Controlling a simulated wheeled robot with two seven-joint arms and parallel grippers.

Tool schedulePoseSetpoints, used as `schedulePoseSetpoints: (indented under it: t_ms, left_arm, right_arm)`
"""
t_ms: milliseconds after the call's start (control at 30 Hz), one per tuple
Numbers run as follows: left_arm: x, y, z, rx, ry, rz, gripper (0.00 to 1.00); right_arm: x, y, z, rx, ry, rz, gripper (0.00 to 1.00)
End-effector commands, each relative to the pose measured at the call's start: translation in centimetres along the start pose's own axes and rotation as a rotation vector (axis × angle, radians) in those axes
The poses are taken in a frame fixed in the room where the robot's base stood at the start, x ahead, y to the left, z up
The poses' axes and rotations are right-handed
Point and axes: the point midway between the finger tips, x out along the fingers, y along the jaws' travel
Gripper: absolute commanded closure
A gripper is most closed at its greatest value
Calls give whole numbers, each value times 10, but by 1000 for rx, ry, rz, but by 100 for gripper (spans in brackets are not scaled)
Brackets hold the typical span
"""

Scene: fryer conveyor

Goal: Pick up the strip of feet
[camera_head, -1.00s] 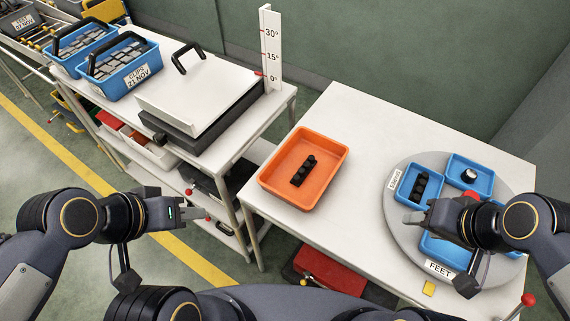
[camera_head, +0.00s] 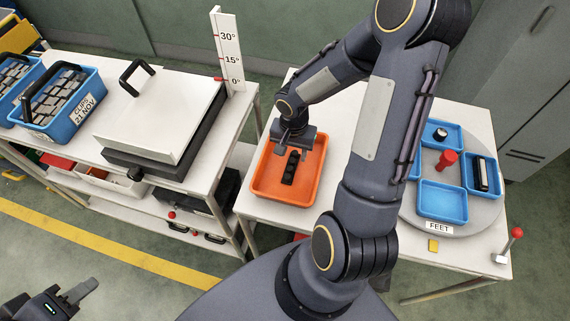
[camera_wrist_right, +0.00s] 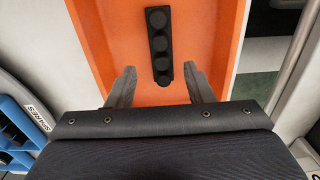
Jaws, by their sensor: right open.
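The strip of feet (camera_head: 291,167), a black bar with several round feet, lies in the orange tray (camera_head: 262,180). My right gripper (camera_head: 285,150) is over the tray, at the far side of the strip.
A round turntable (camera_head: 482,222) with blue bins, a red knob (camera_head: 447,158) and a FEET label stands at right, partly behind my right arm. A scale post (camera_head: 229,50), a white-topped box (camera_head: 160,110) and blue crates (camera_head: 65,125) stand on the left table.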

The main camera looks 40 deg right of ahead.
Motion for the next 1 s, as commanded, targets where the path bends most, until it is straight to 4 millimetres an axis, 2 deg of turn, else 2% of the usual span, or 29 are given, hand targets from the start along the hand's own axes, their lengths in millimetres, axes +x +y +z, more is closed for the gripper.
schedulePoseSetpoints:
  t_ms: [300,633,1000]
  left_arm:
    - [-6,3,-3,0,0,0,64]
    - [-6,3,-3,0,0,0,64]
    - [-6,3,-3,0,0,0,64]
  right_arm:
    - [43,-2,-2,-3,-3,2,53]
    - [49,-2,-2,-1,0,0,54]
    - [49,-2,-2,-2,0,0,100]
